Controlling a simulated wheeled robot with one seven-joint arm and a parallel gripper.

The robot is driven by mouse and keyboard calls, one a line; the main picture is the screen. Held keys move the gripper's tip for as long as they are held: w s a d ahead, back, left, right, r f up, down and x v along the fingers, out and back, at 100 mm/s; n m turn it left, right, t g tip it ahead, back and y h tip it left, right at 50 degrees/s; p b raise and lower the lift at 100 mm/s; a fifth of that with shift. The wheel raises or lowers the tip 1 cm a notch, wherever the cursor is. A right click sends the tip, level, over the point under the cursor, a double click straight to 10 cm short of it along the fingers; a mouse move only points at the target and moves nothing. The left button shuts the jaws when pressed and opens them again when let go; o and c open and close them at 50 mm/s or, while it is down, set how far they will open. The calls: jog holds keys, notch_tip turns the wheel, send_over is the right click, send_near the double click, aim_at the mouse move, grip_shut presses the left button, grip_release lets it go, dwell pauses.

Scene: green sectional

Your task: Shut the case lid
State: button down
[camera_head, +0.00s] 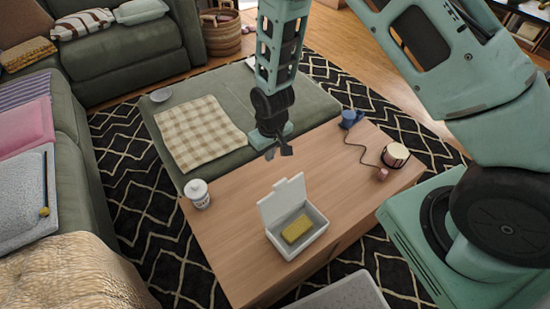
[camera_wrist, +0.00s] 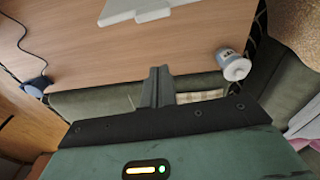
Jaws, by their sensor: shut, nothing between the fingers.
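A white case (camera_head: 297,235) stands on the wooden table with its lid (camera_head: 283,200) raised, open to about upright. A yellow block (camera_head: 297,229) lies inside it. In the wrist view the back of the lid (camera_wrist: 135,10) shows at the top edge, with a tab toward my gripper. My gripper (camera_head: 279,154) is above the table's far edge, behind the lid and apart from it. In the wrist view the fingers of my gripper (camera_wrist: 157,87) are together with nothing between them.
A white lidded jar (camera_head: 198,194) stands at the table's left, also in the wrist view (camera_wrist: 234,65). A blue object (camera_head: 350,118), a cord and a cream drum-shaped item (camera_head: 395,155) are at the right. The table (camera_head: 225,245) is bare around the case.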

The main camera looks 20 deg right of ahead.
jog(key=s+f+p, duration=0.1)
jog(key=s+f, duration=0.2)
jog(key=f, duration=0.4)
jog(key=shift+d+f, duration=0.25)
jog(key=shift+d, duration=0.15)
jog(key=shift+s, duration=0.1)
